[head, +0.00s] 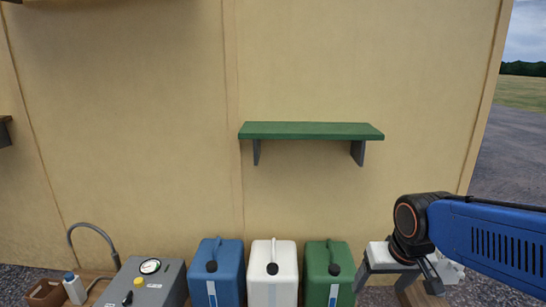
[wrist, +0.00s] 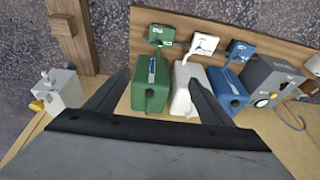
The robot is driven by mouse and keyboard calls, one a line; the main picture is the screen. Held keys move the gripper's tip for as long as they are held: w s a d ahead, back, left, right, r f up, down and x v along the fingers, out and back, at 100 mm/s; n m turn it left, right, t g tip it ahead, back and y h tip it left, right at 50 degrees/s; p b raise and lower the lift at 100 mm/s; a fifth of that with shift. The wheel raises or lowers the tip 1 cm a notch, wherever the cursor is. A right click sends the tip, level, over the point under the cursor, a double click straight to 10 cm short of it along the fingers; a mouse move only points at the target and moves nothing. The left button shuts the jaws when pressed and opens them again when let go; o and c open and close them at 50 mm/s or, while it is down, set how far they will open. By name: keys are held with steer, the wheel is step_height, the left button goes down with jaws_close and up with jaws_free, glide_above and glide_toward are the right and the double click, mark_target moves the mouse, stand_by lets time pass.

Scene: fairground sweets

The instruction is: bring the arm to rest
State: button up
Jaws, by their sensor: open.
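My blue arm (head: 490,238) reaches in from the right edge in the head view, bent down at its dark wrist joint. My gripper (head: 432,276) hangs below that joint, partly hidden, at the lower right. In the wrist view my gripper (wrist: 157,92) has its two dark fingers spread wide apart, with nothing held between them. The green canister (wrist: 150,88) and the white canister (wrist: 185,92) show beyond the fingers, apart from them as far as I can tell.
Blue (head: 216,272), white (head: 273,274) and green (head: 329,273) canisters stand in a row left of my gripper. A grey gauge box (head: 146,284) stands further left. A green shelf (head: 311,131) on the wall is empty. A small pale object (wrist: 62,90) sits left of my fingers.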

steer(key=s+d+r+t, duration=0.1)
steer(key=s+d, duration=0.3)
steer(key=s, duration=0.6)
steer(key=shift+r, duration=0.35)
steer(key=shift+s, duration=0.1)
